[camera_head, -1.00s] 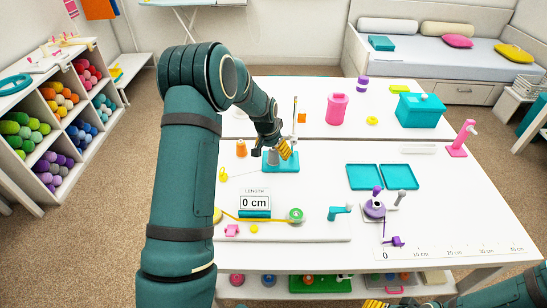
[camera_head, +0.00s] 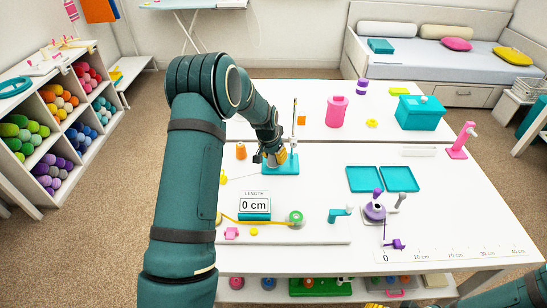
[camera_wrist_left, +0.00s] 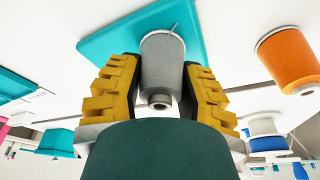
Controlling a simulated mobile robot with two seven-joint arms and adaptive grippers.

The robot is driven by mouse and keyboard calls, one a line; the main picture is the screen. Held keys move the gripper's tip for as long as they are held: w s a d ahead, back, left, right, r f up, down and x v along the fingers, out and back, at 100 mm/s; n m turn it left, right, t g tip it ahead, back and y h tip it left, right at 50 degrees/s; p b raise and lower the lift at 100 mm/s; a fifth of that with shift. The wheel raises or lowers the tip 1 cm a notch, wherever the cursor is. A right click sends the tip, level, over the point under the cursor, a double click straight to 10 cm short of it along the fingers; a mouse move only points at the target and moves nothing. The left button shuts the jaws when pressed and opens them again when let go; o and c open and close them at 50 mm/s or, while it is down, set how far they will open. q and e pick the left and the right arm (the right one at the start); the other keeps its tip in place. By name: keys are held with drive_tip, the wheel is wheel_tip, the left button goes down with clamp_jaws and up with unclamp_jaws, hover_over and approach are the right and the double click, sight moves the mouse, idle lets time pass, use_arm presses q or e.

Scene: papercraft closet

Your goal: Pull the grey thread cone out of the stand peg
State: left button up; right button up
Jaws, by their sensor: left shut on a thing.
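The grey thread cone (camera_wrist_left: 163,68) is between the two yellow fingers of my left gripper (camera_wrist_left: 161,88) in the left wrist view. Its narrow end with a dark hole faces the camera. The teal stand base (camera_wrist_left: 110,32) lies behind its wide end; I cannot tell whether the peg is still inside the cone. In the head view my left gripper (camera_head: 275,157) is over the teal stand, which shows there too (camera_head: 290,170), and hides most of the cone. The gripper is shut on the cone. My right gripper is not clearly in view.
An orange cone (camera_head: 241,151) stands left of the stand, and also shows in the left wrist view (camera_wrist_left: 288,60). A thin upright rod (camera_head: 294,120) rises behind my gripper. The length display (camera_head: 255,204) stands in front. Teal trays (camera_head: 363,179) lie to the right.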

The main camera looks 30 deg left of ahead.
use_arm(q)
wheel_tip(320, 180, up, 17)
drive_tip(key=p, duration=0.3)
hover_over(236, 172)
wheel_tip(236, 172, down, 8)
drive_tip(key=f, duration=0.2)
drive_tip(key=s+f+b, duration=0.1)
drive_tip(key=f, duration=0.2)
drive_tip(key=shift+f, duration=0.3)
drive_tip(key=shift+f+b, duration=0.4)
drive_tip(key=shift+f, duration=1.9)
